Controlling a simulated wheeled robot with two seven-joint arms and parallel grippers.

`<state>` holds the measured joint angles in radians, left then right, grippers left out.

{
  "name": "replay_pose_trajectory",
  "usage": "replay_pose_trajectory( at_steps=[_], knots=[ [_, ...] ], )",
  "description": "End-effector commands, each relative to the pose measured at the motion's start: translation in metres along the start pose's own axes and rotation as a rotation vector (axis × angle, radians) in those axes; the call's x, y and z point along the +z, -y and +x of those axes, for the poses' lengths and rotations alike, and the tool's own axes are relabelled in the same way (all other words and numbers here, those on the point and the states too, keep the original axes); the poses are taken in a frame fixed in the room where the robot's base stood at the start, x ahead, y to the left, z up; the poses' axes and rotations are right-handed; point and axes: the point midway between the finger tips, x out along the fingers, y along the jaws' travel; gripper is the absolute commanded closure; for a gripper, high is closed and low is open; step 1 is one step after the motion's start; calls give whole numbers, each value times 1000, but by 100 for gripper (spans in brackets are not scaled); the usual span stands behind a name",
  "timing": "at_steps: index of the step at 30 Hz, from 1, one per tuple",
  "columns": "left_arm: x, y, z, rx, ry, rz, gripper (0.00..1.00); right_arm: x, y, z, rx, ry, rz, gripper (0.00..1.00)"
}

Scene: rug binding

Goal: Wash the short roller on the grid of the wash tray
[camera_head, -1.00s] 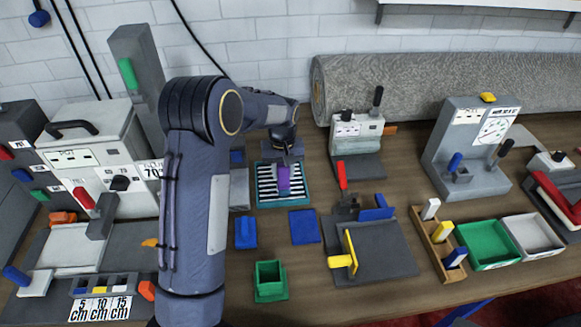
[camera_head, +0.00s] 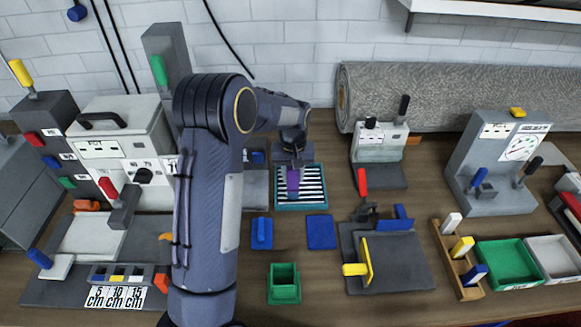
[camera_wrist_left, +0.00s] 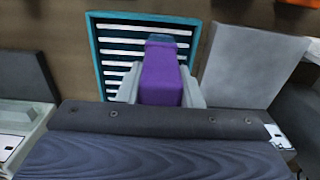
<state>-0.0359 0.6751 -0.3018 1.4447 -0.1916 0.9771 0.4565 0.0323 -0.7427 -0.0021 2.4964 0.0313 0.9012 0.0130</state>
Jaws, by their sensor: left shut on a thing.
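The wash tray (camera_head: 318,203) is a teal-rimmed tray with a grid of white bars over a dark bottom, standing at the middle of the bench. It also shows in the left wrist view (camera_wrist_left: 92,40). My left gripper (camera_head: 292,172) reaches over the tray from the left. It is shut on a purple piece (camera_wrist_left: 162,78), apparently the short roller's handle, which also shows in the head view (camera_head: 292,182). The piece is over the grid; a darker teal end shows beyond it. I cannot tell whether it touches the bars. My right gripper is not in view.
A blue block (camera_head: 262,232) and a blue pad (camera_head: 321,232) lie in front of the tray, with a green open box (camera_head: 284,283) nearer. A grey plate (camera_head: 256,190) is left of the tray. A grey fixture with a yellow handle (camera_head: 366,262) stands to the right.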

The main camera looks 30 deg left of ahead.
Motion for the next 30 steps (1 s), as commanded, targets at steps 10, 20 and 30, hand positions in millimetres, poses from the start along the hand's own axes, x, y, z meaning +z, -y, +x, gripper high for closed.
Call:
replay_pose_trajectory(
  at_steps=[10,20,30],
  knots=[
    [0,-26,32,0,0,2,95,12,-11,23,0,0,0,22],
    [1,-46,33,1,0,3,95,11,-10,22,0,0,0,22],
    [0,-64,34,1,0,0,95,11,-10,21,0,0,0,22]
  ],
)
